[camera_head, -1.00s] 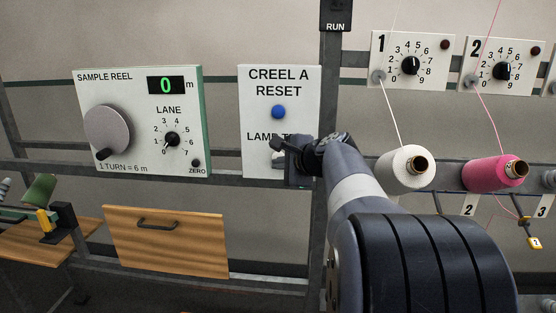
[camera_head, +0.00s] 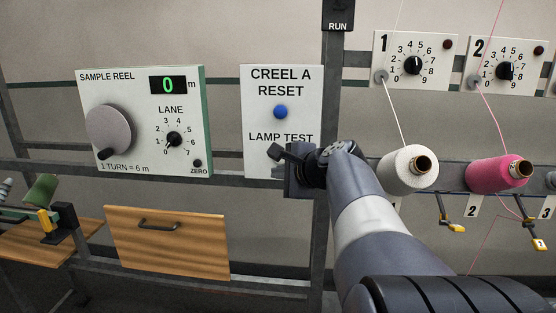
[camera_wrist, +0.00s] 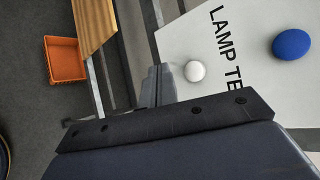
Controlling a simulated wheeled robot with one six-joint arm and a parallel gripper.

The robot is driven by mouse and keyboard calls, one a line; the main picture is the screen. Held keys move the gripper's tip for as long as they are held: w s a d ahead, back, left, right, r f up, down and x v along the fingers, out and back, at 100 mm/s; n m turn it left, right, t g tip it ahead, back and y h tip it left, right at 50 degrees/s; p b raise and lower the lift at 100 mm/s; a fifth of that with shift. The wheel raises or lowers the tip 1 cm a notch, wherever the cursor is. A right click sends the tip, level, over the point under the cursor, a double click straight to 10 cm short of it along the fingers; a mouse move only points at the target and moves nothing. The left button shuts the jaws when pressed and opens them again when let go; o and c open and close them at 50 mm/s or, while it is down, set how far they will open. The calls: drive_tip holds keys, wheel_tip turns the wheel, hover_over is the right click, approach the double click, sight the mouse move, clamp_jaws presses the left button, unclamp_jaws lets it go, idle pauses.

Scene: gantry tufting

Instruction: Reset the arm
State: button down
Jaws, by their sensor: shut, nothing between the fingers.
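My gripper (camera_head: 277,152) is in front of the lower part of the white CREEL A RESET panel (camera_head: 260,103), just under the LAMP TEST label. Its fingers are shut with nothing between them. In the wrist view the fingers (camera_wrist: 158,82) point at the panel's edge, beside a white button (camera_wrist: 195,71). I cannot tell whether they touch the panel. The blue reset button (camera_head: 280,112) is above the gripper, and it also shows in the wrist view (camera_wrist: 291,44). In the head view the gripper hides most of the white button.
The sample reel panel (camera_head: 140,120) is at the left, reading 0. A wooden drawer (camera_head: 166,240) is below it. White (camera_head: 394,174) and pink (camera_head: 486,175) yarn cones stand right of my arm. An orange bin (camera_wrist: 67,60) is on the floor.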

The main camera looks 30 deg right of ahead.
drive_tip(key=shift+w+d, duration=0.1)
idle(0.3)
drive_tip(key=s+a, duration=0.2)
drive_tip(key=s, duration=0.1)
drive_tip(key=shift+s+a, duration=0.15)
idle(0.5)
idle(0.3)
